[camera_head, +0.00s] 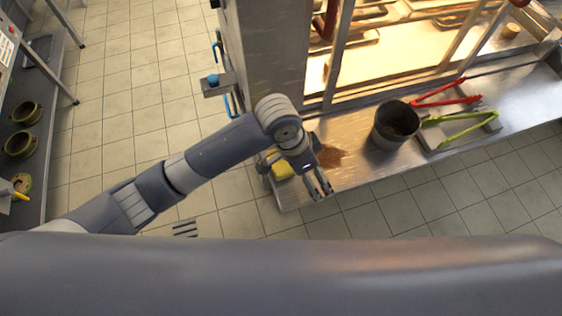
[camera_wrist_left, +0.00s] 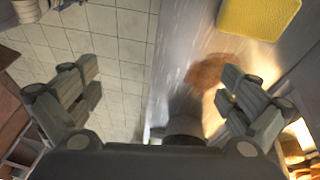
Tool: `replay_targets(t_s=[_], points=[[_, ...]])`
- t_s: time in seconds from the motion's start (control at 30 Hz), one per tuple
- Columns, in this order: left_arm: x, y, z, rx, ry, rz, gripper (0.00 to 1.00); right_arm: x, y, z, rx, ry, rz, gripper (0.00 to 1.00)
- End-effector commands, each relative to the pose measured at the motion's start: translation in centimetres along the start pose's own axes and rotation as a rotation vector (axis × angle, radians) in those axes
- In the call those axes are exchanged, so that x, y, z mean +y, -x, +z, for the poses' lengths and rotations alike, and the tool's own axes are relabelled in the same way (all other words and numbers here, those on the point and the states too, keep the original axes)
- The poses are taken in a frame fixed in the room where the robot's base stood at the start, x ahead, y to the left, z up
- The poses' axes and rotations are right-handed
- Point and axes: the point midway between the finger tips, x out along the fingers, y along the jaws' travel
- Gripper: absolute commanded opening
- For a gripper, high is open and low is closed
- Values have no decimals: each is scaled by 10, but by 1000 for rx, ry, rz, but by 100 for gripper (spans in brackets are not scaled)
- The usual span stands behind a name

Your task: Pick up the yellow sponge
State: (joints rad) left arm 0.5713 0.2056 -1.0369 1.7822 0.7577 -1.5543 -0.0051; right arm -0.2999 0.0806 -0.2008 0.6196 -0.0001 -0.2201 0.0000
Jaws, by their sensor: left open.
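The yellow sponge (camera_head: 282,170) lies at the left end of the steel counter ledge, partly hidden by my left arm in the head view. In the left wrist view the sponge (camera_wrist_left: 258,14) is at the top right, cut off by the frame edge. My left gripper (camera_head: 321,191) is at the ledge's front edge, to the right of the sponge. Its fingers are spread with nothing between them, as the left wrist view also shows (camera_wrist_left: 158,78). The sponge is outside the fingers. My right gripper does not show.
A brown stain (camera_head: 331,157) marks the ledge (camera_head: 358,175) near my left gripper. A dark pot (camera_head: 391,138), red tongs (camera_head: 440,97) and green tongs (camera_head: 456,134) stand or lie further right. A lit glass cabinet rises behind. Tiled floor (camera_head: 130,95) is open at the left.

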Motion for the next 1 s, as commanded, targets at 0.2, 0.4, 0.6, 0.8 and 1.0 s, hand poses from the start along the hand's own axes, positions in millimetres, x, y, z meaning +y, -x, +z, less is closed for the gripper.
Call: replay_targets(t_s=[0.2,0.4,0.6,0.8,1.0], points=[[-52,7,10,-181,-71,-59,100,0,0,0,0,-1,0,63],[-93,22,23,-293,-67,-109,100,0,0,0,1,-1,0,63],[-108,22,30,-328,-56,-124,100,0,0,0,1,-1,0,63],[-112,-8,40,-327,-55,-123,100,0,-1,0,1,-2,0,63],[-114,-24,45,-325,-58,-125,100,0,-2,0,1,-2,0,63]])
